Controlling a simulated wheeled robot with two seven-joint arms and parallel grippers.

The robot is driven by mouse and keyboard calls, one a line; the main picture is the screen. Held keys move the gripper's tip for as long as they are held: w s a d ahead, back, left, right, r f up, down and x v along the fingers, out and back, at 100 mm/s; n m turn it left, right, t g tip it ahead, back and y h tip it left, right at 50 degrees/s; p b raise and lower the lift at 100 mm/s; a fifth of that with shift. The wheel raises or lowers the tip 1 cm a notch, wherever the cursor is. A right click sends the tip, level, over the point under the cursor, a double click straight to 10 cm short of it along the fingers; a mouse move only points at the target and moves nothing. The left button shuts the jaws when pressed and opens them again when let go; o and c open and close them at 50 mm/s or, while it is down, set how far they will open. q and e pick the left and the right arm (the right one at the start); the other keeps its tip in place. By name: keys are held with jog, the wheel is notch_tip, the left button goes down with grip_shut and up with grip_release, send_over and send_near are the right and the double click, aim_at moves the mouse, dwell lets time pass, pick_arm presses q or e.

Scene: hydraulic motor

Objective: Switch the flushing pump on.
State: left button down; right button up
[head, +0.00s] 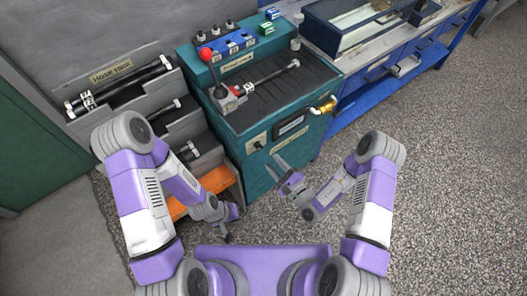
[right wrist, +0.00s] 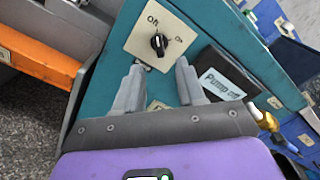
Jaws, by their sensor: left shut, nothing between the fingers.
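The pump cabinet (head: 262,178) is teal, with a pale switch plate (head: 258,142) on its front. In the right wrist view the plate (right wrist: 137,41) carries a black rotary knob (right wrist: 158,43) and small labels; the right one seems to read "On". The knob's exact pointing is hard to tell. A dark display (right wrist: 222,82) beside it reads "Pump off". My right gripper (head: 273,164) is open and empty in front of the plate; in its wrist view the fingertips (right wrist: 160,64) lie just below the knob, apart from it. My left gripper (head: 226,236) is shut and empty, low at the cabinet's left.
A brass fitting (head: 325,106) sticks out at the cabinet's right. A grey hose rack (head: 190,128) and orange shelf (head: 213,183) stand left. The floor at right is free.

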aim_at(261, 149)
jog(key=b+x, duration=0.1)
jog(key=x, duration=0.6)
jog(key=shift+b, duration=0.35)
jog(key=shift+c, duration=0.3)
grip_shut()
